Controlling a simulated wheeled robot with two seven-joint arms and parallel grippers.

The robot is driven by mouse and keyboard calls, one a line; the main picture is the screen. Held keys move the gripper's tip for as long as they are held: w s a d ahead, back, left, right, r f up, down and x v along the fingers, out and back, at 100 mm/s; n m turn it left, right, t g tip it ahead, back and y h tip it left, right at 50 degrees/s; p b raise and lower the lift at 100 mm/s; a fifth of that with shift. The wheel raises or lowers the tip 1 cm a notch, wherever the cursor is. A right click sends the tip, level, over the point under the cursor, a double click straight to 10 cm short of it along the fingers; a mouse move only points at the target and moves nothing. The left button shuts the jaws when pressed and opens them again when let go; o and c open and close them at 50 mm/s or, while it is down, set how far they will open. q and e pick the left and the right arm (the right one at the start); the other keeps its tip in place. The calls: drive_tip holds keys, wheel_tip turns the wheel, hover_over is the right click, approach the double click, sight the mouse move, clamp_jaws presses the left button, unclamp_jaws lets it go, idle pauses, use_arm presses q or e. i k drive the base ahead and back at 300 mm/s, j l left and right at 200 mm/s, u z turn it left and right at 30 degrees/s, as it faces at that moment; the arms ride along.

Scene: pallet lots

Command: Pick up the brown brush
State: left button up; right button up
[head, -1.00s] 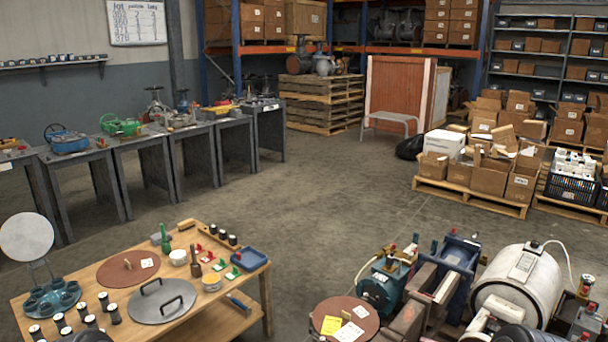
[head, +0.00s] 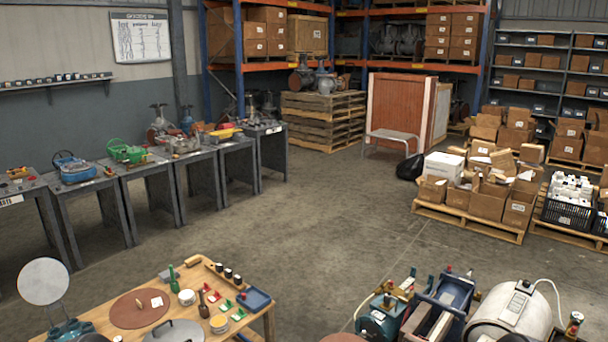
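A dark brown brush-like object (head: 203,304) stands upright on the wooden worktable (head: 255,318) at the lower left of the head view. I take it for the brown brush, though it is small in the picture. A green object of similar shape (head: 173,281) stands to its left and farther back. A white pot (head: 187,297) is beside the brown one, and a yellow-banded pot (head: 219,324) is in front of it. Neither of my grippers shows in the head view.
Red and green small parts, dark jars and a blue tray (head: 254,299) crowd the table's right part. A brown disc (head: 139,308) lies to the left. Machinery (head: 440,305) stands at the lower right. Open floor (head: 320,220) lies behind the worktable.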

sight(200, 290)
drive_tip(key=i+j, duration=0.4)
drive_tip(key=j, duration=0.2)
drive_tip(key=i+j+u, duration=0.1)
drive_tip(key=i+j, duration=0.3)
drive_tip(key=j, duration=0.15)
drive_tip(key=i+j, duration=0.45)
drive_tip(key=j+u, duration=0.05)
drive_tip(key=j, duration=0.1)
